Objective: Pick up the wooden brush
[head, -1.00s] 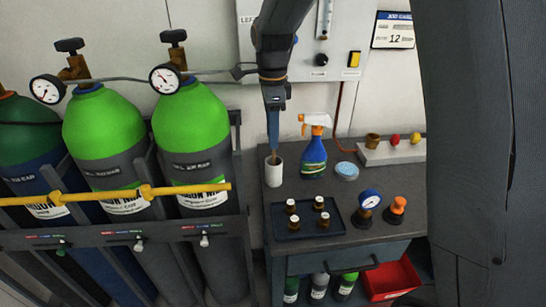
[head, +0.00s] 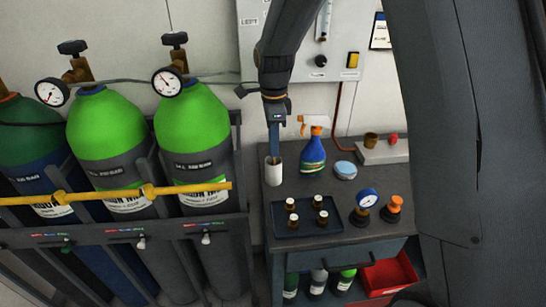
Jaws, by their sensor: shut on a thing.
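My gripper (head: 274,146) points straight down over the white cup (head: 273,174) on the bench. Its blue fingers are shut on the wooden brush (head: 273,159). Only a small tan-brown bit of the brush shows between the fingertips and the cup's rim. The rest of the brush is hidden by the fingers and the cup wall. The brush's lower part appears to be still within the cup.
A blue spray bottle (head: 313,150) and a round light-blue tin (head: 346,170) stand right of the cup. A dark tray (head: 281,224) with several small bottles lies in front. A gauge (head: 367,199) stands at right. Green gas cylinders (head: 191,119) stand left.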

